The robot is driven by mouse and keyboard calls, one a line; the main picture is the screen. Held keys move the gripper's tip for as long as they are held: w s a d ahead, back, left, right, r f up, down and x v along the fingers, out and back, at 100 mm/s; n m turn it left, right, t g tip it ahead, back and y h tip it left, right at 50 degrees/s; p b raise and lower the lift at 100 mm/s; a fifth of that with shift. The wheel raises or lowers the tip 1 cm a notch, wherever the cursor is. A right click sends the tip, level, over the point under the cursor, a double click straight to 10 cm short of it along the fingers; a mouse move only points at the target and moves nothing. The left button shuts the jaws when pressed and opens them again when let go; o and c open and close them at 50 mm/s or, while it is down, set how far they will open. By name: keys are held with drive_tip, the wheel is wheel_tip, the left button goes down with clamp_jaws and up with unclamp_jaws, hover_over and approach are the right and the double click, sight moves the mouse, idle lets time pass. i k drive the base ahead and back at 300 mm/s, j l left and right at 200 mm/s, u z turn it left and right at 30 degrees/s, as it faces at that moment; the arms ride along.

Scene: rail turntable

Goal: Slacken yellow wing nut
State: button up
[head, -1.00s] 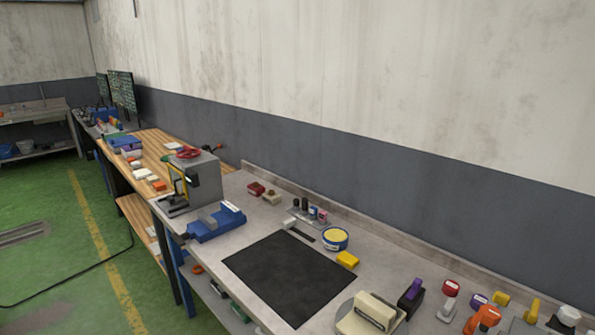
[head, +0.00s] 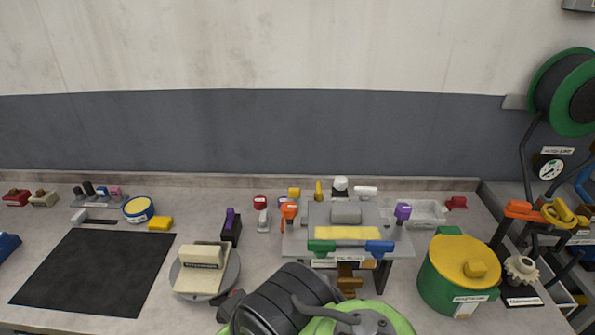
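A yellow part with rounded lobes (head: 558,212) sits at the right of the bench, beside an orange lever. It looks like a wing nut, but it is too small to be sure. A smaller upright yellow piece (head: 318,190) stands behind the grey fixture (head: 397,246) in the middle of the bench. My black and green arm shows at the bottom centre, in front of this fixture. I cannot make out my gripper's fingers.
A green pot with a yellow lid (head: 462,262) stands right of the fixture. A cream block on a round plate (head: 232,276) and a black mat (head: 95,272) lie left. A green reel (head: 545,95) hangs on the right. Bare bench lies between mat and plate.

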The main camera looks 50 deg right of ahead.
sight(318, 196)
drive_tip(key=z, duration=1.6)
